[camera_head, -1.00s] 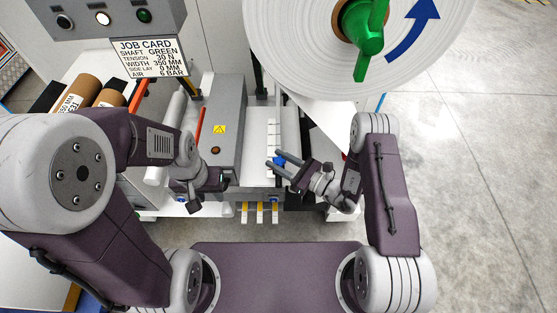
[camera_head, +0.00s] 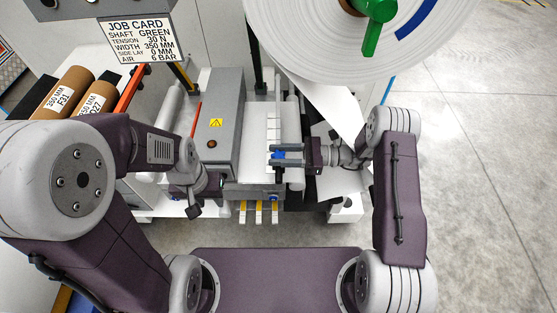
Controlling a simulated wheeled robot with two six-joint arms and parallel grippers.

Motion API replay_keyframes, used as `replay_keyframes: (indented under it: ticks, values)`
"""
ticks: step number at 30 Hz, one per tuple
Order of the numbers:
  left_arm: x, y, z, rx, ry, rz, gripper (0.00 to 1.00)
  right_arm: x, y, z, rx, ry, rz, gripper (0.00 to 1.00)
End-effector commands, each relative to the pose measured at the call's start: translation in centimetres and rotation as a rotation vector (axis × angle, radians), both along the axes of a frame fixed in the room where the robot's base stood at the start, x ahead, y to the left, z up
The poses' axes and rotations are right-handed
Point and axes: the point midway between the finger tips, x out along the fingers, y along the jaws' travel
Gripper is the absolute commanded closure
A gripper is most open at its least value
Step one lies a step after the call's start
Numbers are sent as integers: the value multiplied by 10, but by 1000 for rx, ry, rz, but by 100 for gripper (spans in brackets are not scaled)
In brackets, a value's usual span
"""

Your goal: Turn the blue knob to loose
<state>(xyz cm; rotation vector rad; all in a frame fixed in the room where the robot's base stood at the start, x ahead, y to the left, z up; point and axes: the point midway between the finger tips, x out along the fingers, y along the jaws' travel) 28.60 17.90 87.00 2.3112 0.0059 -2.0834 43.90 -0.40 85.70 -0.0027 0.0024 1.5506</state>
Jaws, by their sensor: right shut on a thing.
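The small blue knob (camera_head: 277,156) is by the white scale strip in the middle of the machine, partly hidden by my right gripper. My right gripper (camera_head: 287,155) comes in from the right, with its fingers pointing left and one on each side of the knob, shut on it. I cannot read any mark for loose or tight on it. My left gripper (camera_head: 194,209) hangs in front of the grey housing, away from the knob; its jaws are too unclear to tell.
A grey box with a warning label (camera_head: 216,123) stands left of the knob. A large white roll (camera_head: 330,45) with a green handle (camera_head: 372,38) hangs above right. The job card (camera_head: 142,39) and cardboard cores (camera_head: 66,88) are at left. Open floor (camera_head: 480,160) lies to the right.

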Motion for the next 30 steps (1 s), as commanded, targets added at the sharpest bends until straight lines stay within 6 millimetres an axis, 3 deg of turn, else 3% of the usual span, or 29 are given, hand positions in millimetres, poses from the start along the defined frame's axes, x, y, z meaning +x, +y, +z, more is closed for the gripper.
replay_keyframes:
  ticks: [1,3,15,30]
  values:
    - [0,0,-14,0,0,0,64,1,0,-8,-1,-8,43,100]
    - [0,0,-23,0,0,0,64,1,0,-8,-1,-8,107,100]
    - [0,0,-68,0,0,0,64,0,1,-6,0,-3,404,100]
    - [0,0,-85,0,0,0,64,0,1,0,2,1,538,100]
